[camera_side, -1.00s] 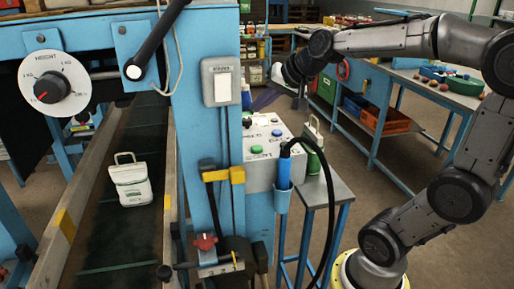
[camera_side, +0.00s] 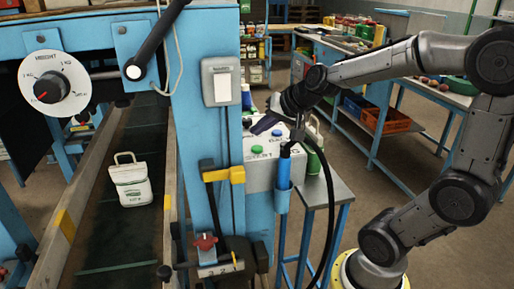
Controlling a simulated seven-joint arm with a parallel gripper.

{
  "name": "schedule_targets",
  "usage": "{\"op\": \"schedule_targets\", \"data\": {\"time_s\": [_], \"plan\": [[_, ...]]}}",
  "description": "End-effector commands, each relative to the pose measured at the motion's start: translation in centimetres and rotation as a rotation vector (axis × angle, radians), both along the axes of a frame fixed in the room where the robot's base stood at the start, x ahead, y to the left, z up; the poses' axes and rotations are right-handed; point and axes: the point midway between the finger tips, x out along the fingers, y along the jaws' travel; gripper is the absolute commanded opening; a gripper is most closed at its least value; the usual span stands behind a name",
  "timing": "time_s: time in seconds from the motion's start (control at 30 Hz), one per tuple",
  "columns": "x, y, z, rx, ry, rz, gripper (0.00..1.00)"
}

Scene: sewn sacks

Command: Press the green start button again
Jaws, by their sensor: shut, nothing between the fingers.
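The green start button (camera_side: 257,150) is on the sloped top of a grey control box (camera_side: 260,176), above a label that reads START.
A blue cylinder with a black cable (camera_side: 284,170) stands in a holder at the box's right front. A green bottle (camera_side: 314,155) is beside it on a small table (camera_side: 330,192). A white sack (camera_side: 131,183) stands on the conveyor belt (camera_side: 120,235). A blue post (camera_side: 205,110) rises left of the box.

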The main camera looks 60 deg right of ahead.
Motion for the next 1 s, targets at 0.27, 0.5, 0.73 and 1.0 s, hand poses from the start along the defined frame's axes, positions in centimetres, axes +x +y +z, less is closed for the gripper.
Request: {"op": "schedule_targets", "data": {"time_s": [0.27,0.5,0.73,1.0], "plan": [[0.0,0.0,-1.9,-0.002,-0.001,0.0,0.0],[0.0,0.0,-2.2,-0.001,-0.001,-0.001,0.0],[0.0,0.0,-2.2,-0.001,-0.001,0.0,0.0],[0.0,0.0,-2.2,-0.001,-0.001,0.0,0.0]]}}
